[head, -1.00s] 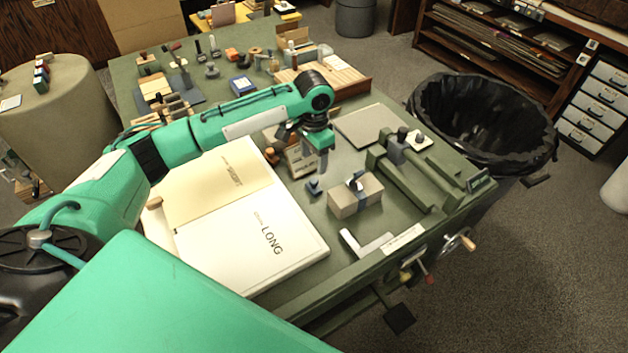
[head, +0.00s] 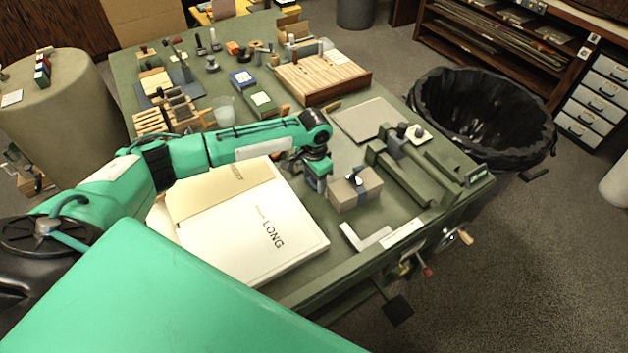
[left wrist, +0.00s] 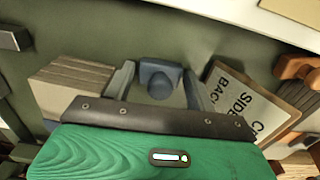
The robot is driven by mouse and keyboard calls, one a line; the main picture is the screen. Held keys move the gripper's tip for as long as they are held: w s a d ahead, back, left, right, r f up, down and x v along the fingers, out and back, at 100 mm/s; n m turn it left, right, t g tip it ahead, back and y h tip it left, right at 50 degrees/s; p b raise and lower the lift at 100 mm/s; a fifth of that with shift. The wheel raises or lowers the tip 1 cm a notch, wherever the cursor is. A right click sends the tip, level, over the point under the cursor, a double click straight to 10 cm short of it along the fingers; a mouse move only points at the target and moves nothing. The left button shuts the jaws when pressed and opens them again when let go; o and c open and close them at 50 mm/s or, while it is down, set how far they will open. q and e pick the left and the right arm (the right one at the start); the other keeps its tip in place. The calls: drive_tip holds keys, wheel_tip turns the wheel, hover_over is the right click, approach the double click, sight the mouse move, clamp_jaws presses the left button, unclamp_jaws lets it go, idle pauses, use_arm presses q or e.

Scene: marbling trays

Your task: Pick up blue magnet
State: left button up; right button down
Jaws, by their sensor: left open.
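The blue magnet (left wrist: 160,78), a small dark-blue piece with a rounded knob, lies on the green tabletop in the left wrist view. My left gripper (left wrist: 159,86) is open, with one grey finger on each side of the magnet; I cannot tell whether they touch it. In the head view my left gripper (head: 317,180) points down at the table beside the open book and hides most or all of the magnet. My right gripper is not in view.
A grey block with a blue band (head: 368,184) stands close to the right of my gripper. A white L-shaped square (head: 371,241) lies in front, and a green clamp frame (head: 402,180) stands further right.

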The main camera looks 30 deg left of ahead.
use_arm(q)
drive_tip(key=c, duration=0.8)
